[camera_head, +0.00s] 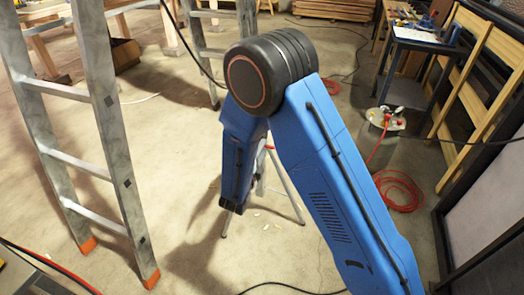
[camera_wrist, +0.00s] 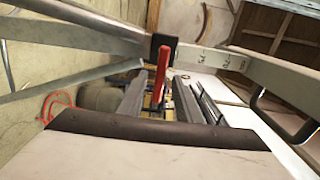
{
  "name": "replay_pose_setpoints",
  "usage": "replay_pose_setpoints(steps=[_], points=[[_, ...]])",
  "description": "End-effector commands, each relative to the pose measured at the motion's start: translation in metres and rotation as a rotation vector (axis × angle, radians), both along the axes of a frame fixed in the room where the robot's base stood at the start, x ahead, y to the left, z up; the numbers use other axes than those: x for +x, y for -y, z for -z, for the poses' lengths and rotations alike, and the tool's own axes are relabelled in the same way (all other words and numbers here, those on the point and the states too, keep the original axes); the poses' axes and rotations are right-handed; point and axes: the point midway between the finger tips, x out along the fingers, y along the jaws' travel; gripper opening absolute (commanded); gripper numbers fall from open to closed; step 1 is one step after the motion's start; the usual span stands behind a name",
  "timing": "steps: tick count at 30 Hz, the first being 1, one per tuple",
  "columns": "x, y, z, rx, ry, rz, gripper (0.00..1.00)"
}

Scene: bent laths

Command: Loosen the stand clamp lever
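In the wrist view a red lever (camera_wrist: 162,75) slants down from a black clamp block (camera_wrist: 164,43) on a pale metal tube. My gripper (camera_wrist: 158,78) shows there as two grey fingers, apart, with the lever in view between them. I see no finger clearly touching it, and depth is hard to judge. In the head view the stand's thin metal legs (camera_head: 291,194) show behind my blue arm. The arm hides most of the stand's upper part, and my gripper and the lever are not clearly visible there.
A metal ladder (camera_head: 118,140) stands at left. At right are a dark work table (camera_head: 415,42), a red hose (camera_head: 402,190) and yellow wooden frames (camera_head: 470,85). Dark cables cross the floor. The floor between the ladder and the stand is mostly clear.

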Motion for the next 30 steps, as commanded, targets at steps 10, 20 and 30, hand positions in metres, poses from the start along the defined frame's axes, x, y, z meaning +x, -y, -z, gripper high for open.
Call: replay_pose_setpoints(steps=[10, 20, 30], points=[[-0.014, -0.006, 0.0, 0.001, -0.001, -0.001, 0.31], [-0.067, -0.025, 0.0, 0.0, 0.0, -0.003, 0.31], [-0.12, -0.044, 0.0, 0.0, 0.0, -0.003, 0.31]])
